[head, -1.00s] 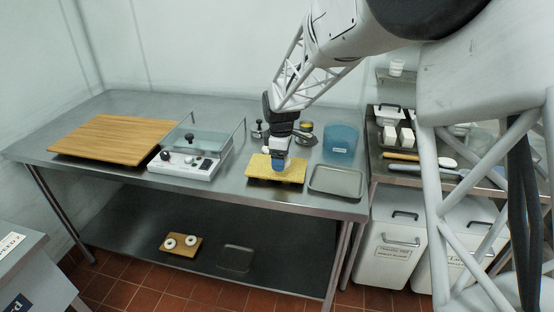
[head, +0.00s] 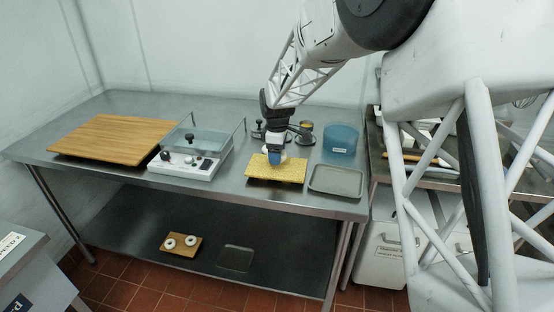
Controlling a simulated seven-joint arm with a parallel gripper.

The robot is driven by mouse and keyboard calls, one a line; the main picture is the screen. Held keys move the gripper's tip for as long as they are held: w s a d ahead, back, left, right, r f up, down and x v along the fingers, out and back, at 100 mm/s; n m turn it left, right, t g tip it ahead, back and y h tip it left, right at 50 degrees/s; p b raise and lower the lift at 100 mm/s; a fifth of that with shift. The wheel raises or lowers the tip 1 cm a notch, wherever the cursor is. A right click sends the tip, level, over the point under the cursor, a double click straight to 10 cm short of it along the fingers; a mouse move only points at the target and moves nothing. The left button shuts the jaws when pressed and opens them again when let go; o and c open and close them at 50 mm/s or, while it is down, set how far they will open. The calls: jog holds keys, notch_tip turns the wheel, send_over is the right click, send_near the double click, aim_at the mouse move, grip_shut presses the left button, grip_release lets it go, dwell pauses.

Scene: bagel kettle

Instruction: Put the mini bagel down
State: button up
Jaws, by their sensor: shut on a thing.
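My gripper (head: 274,158) points down over the yellow board (head: 259,173) on the steel table. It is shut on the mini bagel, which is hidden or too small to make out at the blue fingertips. The fingertips are at the far half of the yellow board; I cannot tell whether the bagel touches it. Two pale mini bagels (head: 170,243) sit on a small wooden board (head: 182,252) on the lower shelf.
A grey tray (head: 337,181) lies right of the yellow board, with a blue tub (head: 340,139) behind it. A white cooker with a glass basin (head: 190,163) stands to the left, beside a large wooden board (head: 115,137). Small jars (head: 306,128) stand behind my gripper.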

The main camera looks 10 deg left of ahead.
jog(key=shift+f, duration=1.4)
jog(key=shift+f, duration=0.15)
jog(key=o, duration=0.9)
notch_tip(320, 180, up, 12)
jog(key=shift+r, duration=0.2)
